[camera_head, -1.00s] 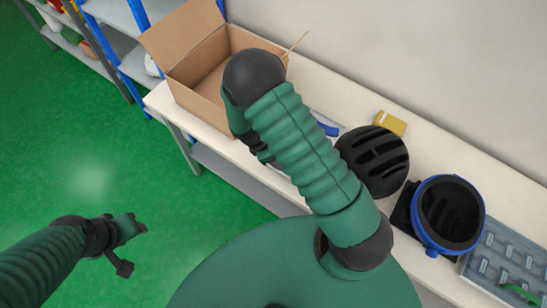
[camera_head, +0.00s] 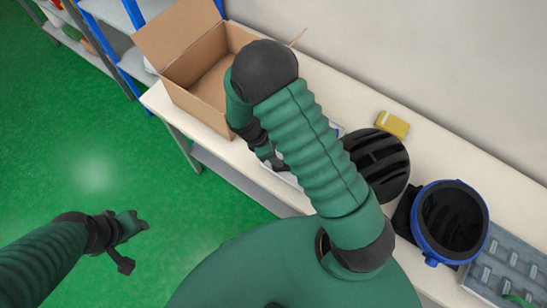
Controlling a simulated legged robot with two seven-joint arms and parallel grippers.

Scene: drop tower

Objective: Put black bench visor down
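I cannot pick out a black visor with certainty. A black slotted dome-shaped piece (camera_head: 380,158) lies on the white bench (camera_head: 440,145), right of my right arm, which covers its left edge. My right gripper (camera_head: 272,157) is low over the front of the bench, just right of the cardboard box. My forearm partly hides it, so its opening and anything between its fingers cannot be made out. My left gripper (camera_head: 134,240) is open and empty above the green floor, away from the bench.
The open cardboard box (camera_head: 208,72) stands at the bench's left end. A blue ring-shaped holder (camera_head: 424,238) with a black inside, a grey tray (camera_head: 505,262) and a yellow block (camera_head: 392,124) are to the right. Shelves (camera_head: 110,35) stand at upper left.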

